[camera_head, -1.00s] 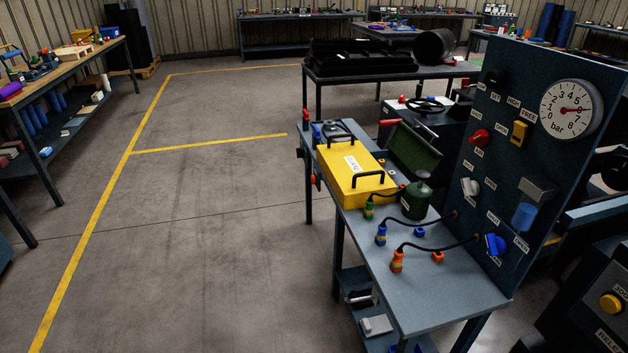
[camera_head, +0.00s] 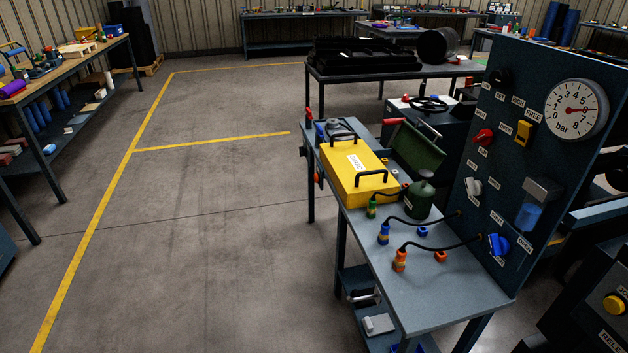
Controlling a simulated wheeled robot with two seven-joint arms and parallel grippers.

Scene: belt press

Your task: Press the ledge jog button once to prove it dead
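A round yellow button (camera_head: 614,305) sits on a dark box at the lower right edge of the head view. A label beside it is cut off by the frame, so I cannot tell whether this is the ledge jog button. Part of a label below it reads "RELE". A dark panel (camera_head: 480,215) left of it carries a gauge (camera_head: 576,109) marked bar, a red knob (camera_head: 483,137), a yellow switch (camera_head: 523,132), a grey knob (camera_head: 473,187) and a blue valve handle (camera_head: 498,244). Neither of my grippers is in view.
A blue-grey bench (camera_head: 440,291) holds a yellow guard cover (camera_head: 347,178), an open green box (camera_head: 417,147), a green oil can (camera_head: 419,200) and corded plugs. A shelved workbench (camera_head: 113,52) stands at the left. The floor (camera_head: 215,230) between is clear, with yellow lines.

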